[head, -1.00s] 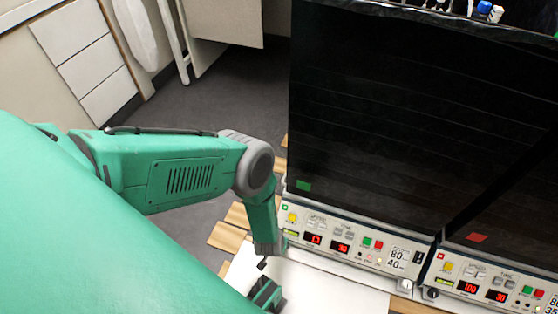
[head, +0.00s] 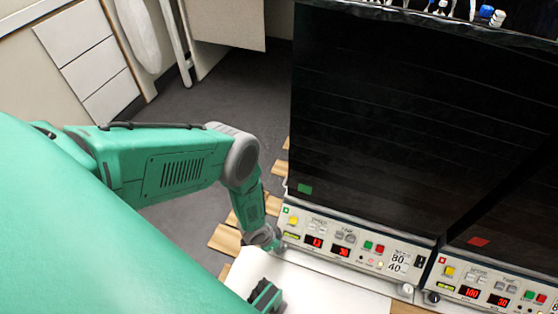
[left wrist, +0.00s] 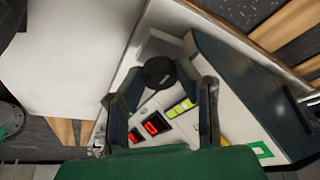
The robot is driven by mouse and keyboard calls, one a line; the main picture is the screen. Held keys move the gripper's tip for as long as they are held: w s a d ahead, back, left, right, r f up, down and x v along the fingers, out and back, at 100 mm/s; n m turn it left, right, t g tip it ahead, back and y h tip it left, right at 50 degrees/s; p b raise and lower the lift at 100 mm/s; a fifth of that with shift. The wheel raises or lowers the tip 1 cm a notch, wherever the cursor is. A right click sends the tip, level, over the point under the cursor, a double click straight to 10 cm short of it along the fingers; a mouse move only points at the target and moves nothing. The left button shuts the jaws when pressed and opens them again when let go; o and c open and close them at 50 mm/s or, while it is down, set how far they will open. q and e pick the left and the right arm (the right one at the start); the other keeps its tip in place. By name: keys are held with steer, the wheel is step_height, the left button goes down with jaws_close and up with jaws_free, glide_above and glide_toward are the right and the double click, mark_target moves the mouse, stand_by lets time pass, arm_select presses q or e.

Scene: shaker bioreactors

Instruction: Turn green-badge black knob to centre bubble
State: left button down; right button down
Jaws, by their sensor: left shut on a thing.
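The black knob (left wrist: 160,72) is round and sits at the panel's corner in the left wrist view. My left gripper (left wrist: 168,82) has one finger on each side of it and is shut on it. In the head view my left gripper (head: 272,244) is small and low at the panel's left end, and the knob cannot be made out there. The green badge (head: 286,209) is at the panel's upper left; it also shows in the left wrist view (left wrist: 262,150). The yellow-green bubble level (left wrist: 181,109) lies close to the knob; the bubble's position is too small to tell.
A second unit with a red badge (head: 442,260) and its own black knob (head: 432,298) stands at the right. A white surface (head: 325,285) lies in front of the panels. A green and black part (head: 265,297) at the bottom edge may be my right gripper.

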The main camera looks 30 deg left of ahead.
arm_select(q)
steer(key=shift+m+g, duration=0.3)
steer(key=shift+m, duration=0.6)
steer(key=c, duration=1.5)
jaws_free()
steer(key=shift+h, duration=0.3)
